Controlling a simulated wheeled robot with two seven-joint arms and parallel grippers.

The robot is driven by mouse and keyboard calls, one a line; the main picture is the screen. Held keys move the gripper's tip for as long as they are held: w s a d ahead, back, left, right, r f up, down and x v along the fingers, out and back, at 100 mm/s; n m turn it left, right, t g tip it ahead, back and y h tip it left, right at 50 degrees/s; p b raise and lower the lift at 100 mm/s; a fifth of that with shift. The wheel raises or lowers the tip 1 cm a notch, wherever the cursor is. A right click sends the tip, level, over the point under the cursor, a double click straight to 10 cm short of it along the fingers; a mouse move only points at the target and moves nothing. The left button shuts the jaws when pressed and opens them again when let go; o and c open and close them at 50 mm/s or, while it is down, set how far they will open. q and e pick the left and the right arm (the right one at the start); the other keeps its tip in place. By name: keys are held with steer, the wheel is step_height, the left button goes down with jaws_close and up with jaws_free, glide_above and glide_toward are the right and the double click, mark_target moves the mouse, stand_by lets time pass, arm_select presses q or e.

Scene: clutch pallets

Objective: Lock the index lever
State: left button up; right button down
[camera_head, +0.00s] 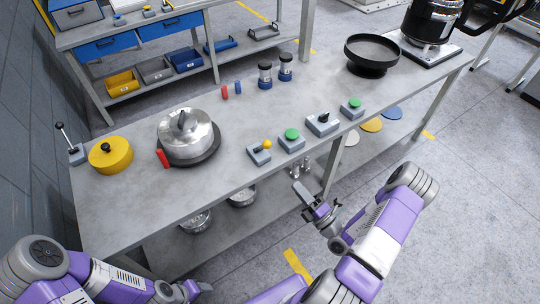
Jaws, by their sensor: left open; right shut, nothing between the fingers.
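A lever with a black knob (62,134) stands on a small grey base at the table's far left end, leaning a little to the left. Another small lever with a yellow knob (265,146) sits on a grey box near the table's front edge. I cannot tell from the picture which is the index lever. My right gripper (304,194) is shut and empty, in front of the table edge, below and right of the yellow-knobbed lever and apart from it. My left gripper (197,289) is low at the bottom of the view, open, small and partly seen, away from both levers.
On the table (120,205) are a yellow round part (110,155), a lidded metal pot (186,136), green-button boxes (291,140) (351,107), a black-knob switch box (322,123) and a black pan (371,55). The front left tabletop is clear.

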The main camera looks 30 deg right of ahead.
steer(key=shift+s+d+m+h, duration=0.1)
steer(key=shift+d+m+h, duration=0.2)
steer(key=shift+d+h, duration=0.1)
steer(key=b+x, duration=0.1)
steer(key=x, duration=1.3)
steer(key=shift+r, duration=0.1)
